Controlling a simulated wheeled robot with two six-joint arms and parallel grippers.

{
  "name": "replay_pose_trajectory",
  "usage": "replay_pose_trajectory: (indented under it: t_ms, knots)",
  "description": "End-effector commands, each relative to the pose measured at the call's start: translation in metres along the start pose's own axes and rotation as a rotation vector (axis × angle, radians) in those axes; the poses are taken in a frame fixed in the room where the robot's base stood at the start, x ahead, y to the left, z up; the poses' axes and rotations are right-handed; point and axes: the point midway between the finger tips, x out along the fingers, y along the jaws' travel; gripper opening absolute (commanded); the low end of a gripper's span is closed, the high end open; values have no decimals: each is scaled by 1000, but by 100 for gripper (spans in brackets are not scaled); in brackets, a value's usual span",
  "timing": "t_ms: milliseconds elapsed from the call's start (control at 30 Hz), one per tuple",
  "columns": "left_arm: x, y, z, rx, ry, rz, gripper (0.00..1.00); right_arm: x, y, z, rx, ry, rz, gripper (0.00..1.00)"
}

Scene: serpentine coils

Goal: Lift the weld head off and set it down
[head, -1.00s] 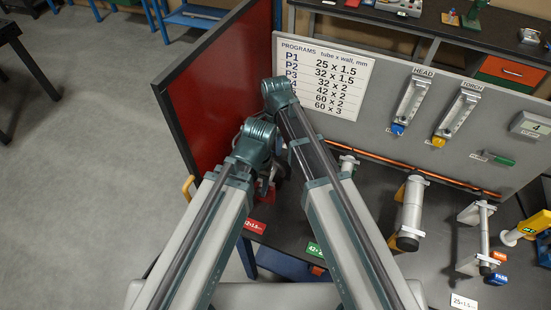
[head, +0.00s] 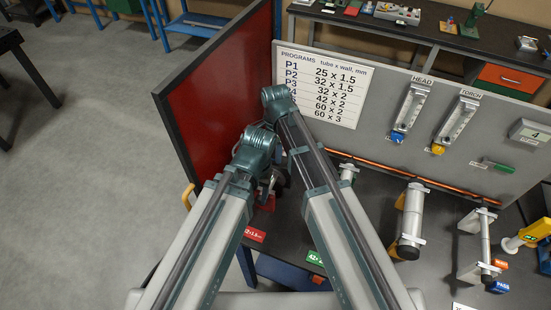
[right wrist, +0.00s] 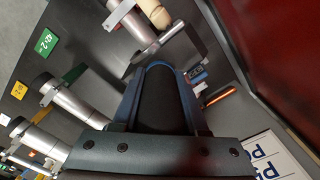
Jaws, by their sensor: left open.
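My left gripper (head: 268,182) is at the far end of the left arm, in front of the red panel. It is small and partly hidden behind the wrist, over a red part on the bench. My right gripper (right wrist: 160,100) fills the middle of the right wrist view; a dark rounded body with a blue rim lies along it, and I cannot tell whether the jaws close on it. In the head view the right gripper is hidden behind my arms. I cannot make out the weld head for sure. A tube with a beige end (right wrist: 140,24) lies beyond the right gripper.
A red panel (head: 220,95) stands close on the left of both arms. A grey back panel (head: 400,90) carries the programs sign (head: 322,85). Tube stands (head: 409,220) and another stand (head: 484,240) occupy the bench on the right. A copper tube (head: 440,184) runs along the back.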

Motion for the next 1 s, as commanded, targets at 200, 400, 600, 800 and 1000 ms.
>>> replay_pose_trajectory:
  t_ms: [200, 400, 600, 800, 1000]
  knots:
    - [-8, -1, 0, 0, 0, 0, 57, -8, -1, 0, 0, 0, -1, 0]
    - [-24, -2, 2, 0, -1, 0, 57, -24, 0, 0, 0, 0, -1, 0]
    - [-49, -4, 3, 1, -2, 0, 57, -49, 0, 0, 0, 0, 0, 0]
    - [-76, -7, 5, 4, -3, 0, 57, -76, 0, 0, 0, 0, 0, 0]
    - [-95, -9, 6, -3, -4, 1, 57, -96, 0, 0, 0, 0, 0, 0]
